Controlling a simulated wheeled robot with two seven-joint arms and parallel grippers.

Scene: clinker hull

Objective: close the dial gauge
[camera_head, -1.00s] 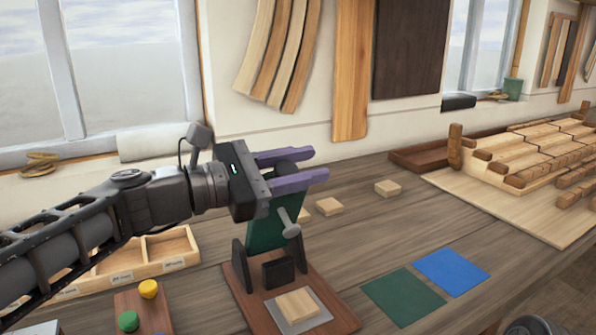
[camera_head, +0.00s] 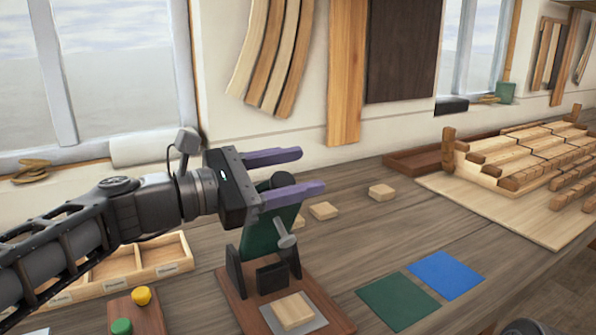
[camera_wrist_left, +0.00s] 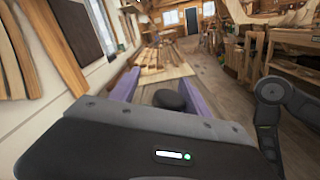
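The dial gauge stands on a brown base board (camera_head: 238,302). Its green arm (camera_head: 262,232) is raised and leans back, with a grey plunger (camera_head: 285,235) on its front and a black knob (camera_head: 281,180) on top. A pale wood block (camera_head: 294,310) lies on a grey plate (camera_head: 268,318) in front of the arm. My left gripper (camera_head: 312,170) is open at the top of the arm. Its purple fingers stand either side of the knob, which also shows between them in the left wrist view (camera_wrist_left: 170,100). I cannot tell whether they touch it. My right gripper is not in view.
A sectioned wooden tray (camera_head: 172,254) and a board with coloured knobs (camera_head: 149,318) lie left of the gauge. Green (camera_head: 398,301) and blue (camera_head: 446,275) squares lie to its right. Small wood blocks (camera_head: 323,211) lie behind. A hull model (camera_head: 530,165) stands at the far right.

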